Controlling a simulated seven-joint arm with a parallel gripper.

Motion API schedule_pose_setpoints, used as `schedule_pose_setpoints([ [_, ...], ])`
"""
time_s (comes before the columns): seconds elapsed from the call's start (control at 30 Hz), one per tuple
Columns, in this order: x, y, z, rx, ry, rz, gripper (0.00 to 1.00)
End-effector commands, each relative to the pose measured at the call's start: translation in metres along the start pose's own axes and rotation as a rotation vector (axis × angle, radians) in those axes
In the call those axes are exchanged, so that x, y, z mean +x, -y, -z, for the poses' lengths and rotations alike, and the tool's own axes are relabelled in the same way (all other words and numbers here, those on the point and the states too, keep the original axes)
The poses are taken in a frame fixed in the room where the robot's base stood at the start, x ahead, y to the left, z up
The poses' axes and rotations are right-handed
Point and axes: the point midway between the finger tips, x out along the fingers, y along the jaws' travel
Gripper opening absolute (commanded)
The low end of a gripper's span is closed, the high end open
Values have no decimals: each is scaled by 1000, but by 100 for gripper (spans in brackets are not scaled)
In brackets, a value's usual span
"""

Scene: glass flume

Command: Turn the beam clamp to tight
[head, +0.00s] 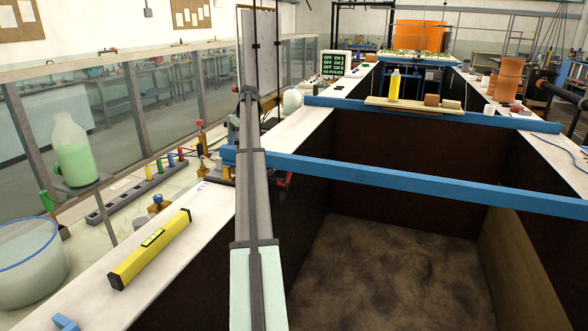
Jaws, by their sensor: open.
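The near blue beam (400,184) spans the dark flume channel from wall to wall. At its left end is a blue block (229,155), which looks like part of the beam clamp. A small red piece (284,182) shows just right of a long grey upright part that stands in front of this spot. The upright hides much of the clamp, so I cannot tell how its handle is turned. I cannot make out my gripper or its fingertips in the head view.
A yellow level (150,248) lies on the white left ledge. Farther off, a second blue beam (460,115) carries a board with a yellow bottle (394,85). A clear tub (30,262) and a green-filled bottle (74,152) stand at left. The channel between the beams is open.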

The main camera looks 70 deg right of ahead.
Motion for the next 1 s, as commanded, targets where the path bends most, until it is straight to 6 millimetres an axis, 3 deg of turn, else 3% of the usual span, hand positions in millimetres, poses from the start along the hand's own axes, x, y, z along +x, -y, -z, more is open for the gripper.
schedule_pose_setpoints([
  [0.07,-3,-2,1,-52,-1,20,69],
  [0.9,-140,-3,1,-43,0,17,69],
  [1.0,-150,2,-16,18,-18,-37,69],
])
